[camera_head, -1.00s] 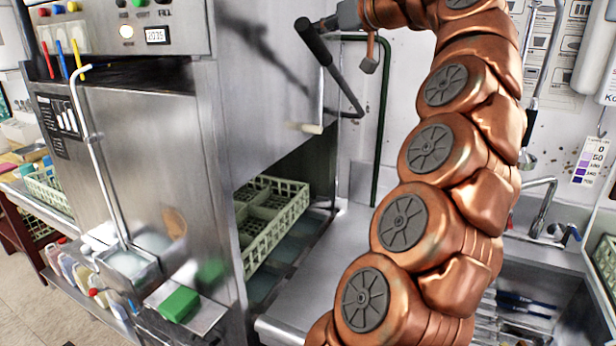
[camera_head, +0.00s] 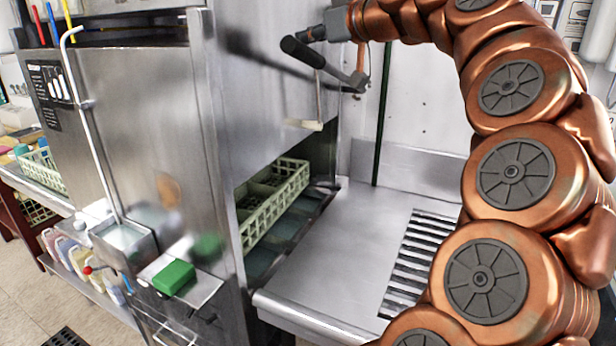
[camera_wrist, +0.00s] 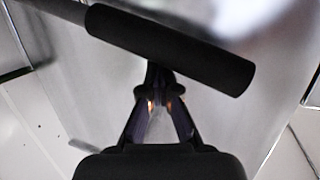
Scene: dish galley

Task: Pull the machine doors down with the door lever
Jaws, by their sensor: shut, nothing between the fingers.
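The door lever shows in the head view as a thick black grip (camera_head: 302,52) on a dark rod (camera_head: 338,74). It slopes up to the left from the bend near its right end. The steel machine door (camera_head: 265,85) is raised, with an open gap beneath it. My gripper (camera_head: 314,34) is shut and empty, right at the grip's upper right side. In the wrist view the black grip (camera_wrist: 175,48) lies across the closed fingertips (camera_wrist: 160,75). I cannot tell whether they touch it.
A pale green dish rack (camera_head: 272,205) sits inside the machine under the door. A steel drainboard (camera_head: 340,230) with a slotted grate extends right, clear. A green sponge (camera_head: 174,277) rests on a front ledge.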

